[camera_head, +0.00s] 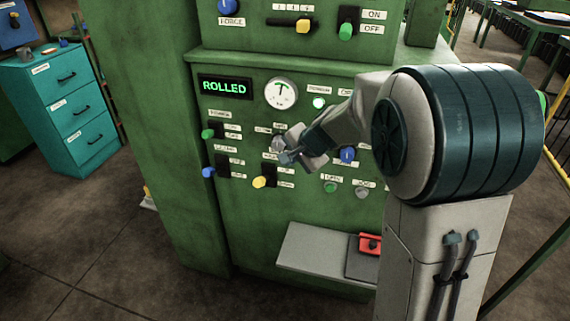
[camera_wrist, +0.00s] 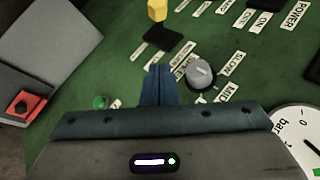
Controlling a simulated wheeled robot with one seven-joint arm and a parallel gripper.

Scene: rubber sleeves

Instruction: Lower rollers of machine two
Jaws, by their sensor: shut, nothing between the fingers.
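The green machine's control panel (camera_head: 235,160) is in front of me, with a lit display reading ROLLED (camera_head: 225,87). My gripper (camera_head: 287,157) is shut and empty close to the panel; its blue fingers (camera_wrist: 158,85) show together in the wrist view. A yellow-handled lever (camera_head: 260,182) sits below left of the gripper, its handle at the lower end of its black base. The lever also shows at the top of the wrist view (camera_wrist: 157,11), apart from the fingers. A grey round knob (camera_wrist: 200,74) is beside the fingers; labels near the lever are too small to read surely.
A blue lever (camera_head: 208,172) and a green lever (camera_head: 208,134) are at the panel's left. A gauge (camera_head: 281,93) is above, a blue knob (camera_head: 348,154) right of the gripper. A red button box (camera_head: 370,244) stands on a grey shelf (camera_head: 315,248). Teal drawers (camera_head: 68,105) stand left.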

